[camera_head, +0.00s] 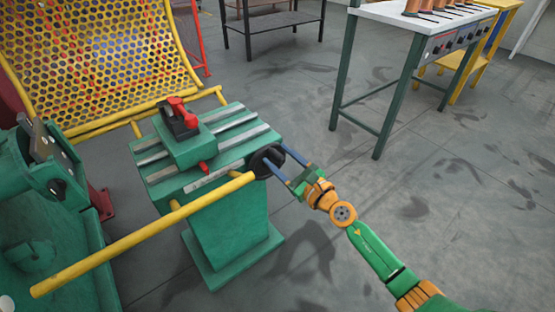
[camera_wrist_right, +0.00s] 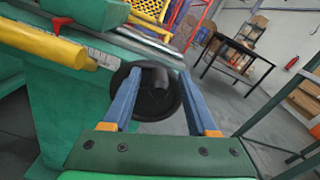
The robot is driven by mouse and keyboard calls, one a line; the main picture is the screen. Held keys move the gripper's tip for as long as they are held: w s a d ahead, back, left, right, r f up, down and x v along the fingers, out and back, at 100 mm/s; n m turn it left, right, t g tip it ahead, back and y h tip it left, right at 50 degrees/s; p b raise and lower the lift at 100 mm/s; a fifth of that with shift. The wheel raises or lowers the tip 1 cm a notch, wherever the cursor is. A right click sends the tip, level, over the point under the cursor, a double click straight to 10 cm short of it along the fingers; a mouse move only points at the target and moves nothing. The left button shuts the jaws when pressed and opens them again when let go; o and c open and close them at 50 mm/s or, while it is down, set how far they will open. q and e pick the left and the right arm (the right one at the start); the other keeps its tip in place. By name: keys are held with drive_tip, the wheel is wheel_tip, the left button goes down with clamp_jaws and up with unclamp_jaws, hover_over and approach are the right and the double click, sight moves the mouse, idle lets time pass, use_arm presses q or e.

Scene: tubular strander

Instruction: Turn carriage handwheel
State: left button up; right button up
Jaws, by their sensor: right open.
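The carriage handwheel (camera_head: 267,161) is a small black wheel on the near right end of the green carriage (camera_head: 200,150). In the right wrist view the handwheel (camera_wrist_right: 152,92) shows as a black disc with a dark knob (camera_wrist_right: 156,77) toward the camera. My right gripper (camera_head: 279,160) is open, with its two blue fingers pointing at the wheel. In the right wrist view the fingertips (camera_wrist_right: 160,78) lie on either side of the knob in the picture; I cannot tell whether they touch it. My left gripper is not in view.
A yellow bar (camera_head: 140,235) runs along the front of the carriage, close to the wheel. A yellow mesh guard (camera_head: 100,55) stands behind at the left. A white-topped bench (camera_head: 420,15) stands at the back right. Grey floor lies open at the right.

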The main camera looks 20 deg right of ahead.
drive_tip(key=shift+w+a, duration=0.1)
drive_tip(key=shift+w, duration=0.2)
clamp_jaws()
drive_tip(key=shift+f, duration=0.1)
